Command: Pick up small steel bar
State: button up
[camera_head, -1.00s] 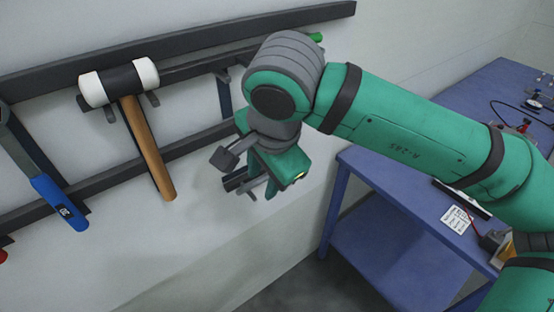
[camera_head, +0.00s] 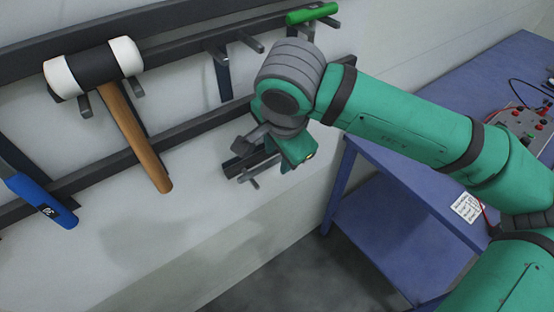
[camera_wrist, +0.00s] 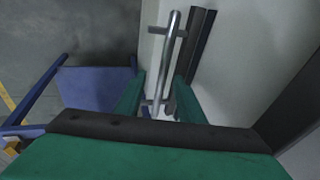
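The small steel bar (camera_wrist: 167,65) shows in the wrist view as a shiny round rod with short cross pieces, close to the white wall. Its near end lies between the green fingers of my gripper (camera_wrist: 158,100), with a gap seeming to show on each side. My gripper looks open around it.
A white-and-black mallet (camera_head: 95,65) and a blue-handled tool (camera_head: 42,200) hang on the wall rails at left. A green-handled item (camera_head: 312,13) rests on hooks above. A blue table (camera_head: 400,190) stands at right with a red-knobbed box (camera_head: 525,122).

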jog(key=shift+w+a+f, duration=0.15)
jog(key=shift+w+f, duration=0.05)
jog(key=shift+f, duration=0.2)
jog(key=shift+c, duration=0.3)
grip_shut()
jog(key=shift+w+r, duration=0.1)
